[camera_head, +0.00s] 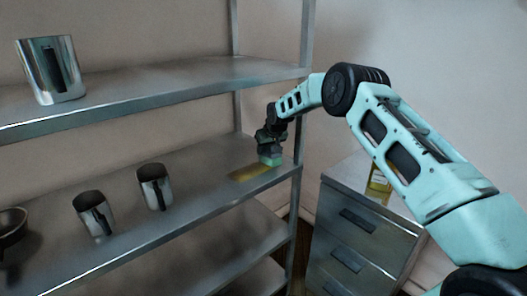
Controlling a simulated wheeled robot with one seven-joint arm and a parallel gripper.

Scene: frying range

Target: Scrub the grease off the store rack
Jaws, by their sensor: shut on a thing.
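The metal store rack (205,205) fills the left and middle of the head view. A yellow-brown grease patch (250,173) lies on its middle shelf near the right end. My gripper (270,150) is over that shelf, shut on a small green and yellowish sponge (271,160). The sponge is at the right end of the patch, low against the shelf; I cannot tell whether it presses on the surface. The fingertips are small and dark here.
Two metal jugs (154,187) (93,214) and a dark pan (12,228) stand on the same shelf to the left. A shiny metal container (50,70) stands on the shelf above. A drawer cabinet (362,225) with a yellow-labelled item (379,181) stands to the right.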

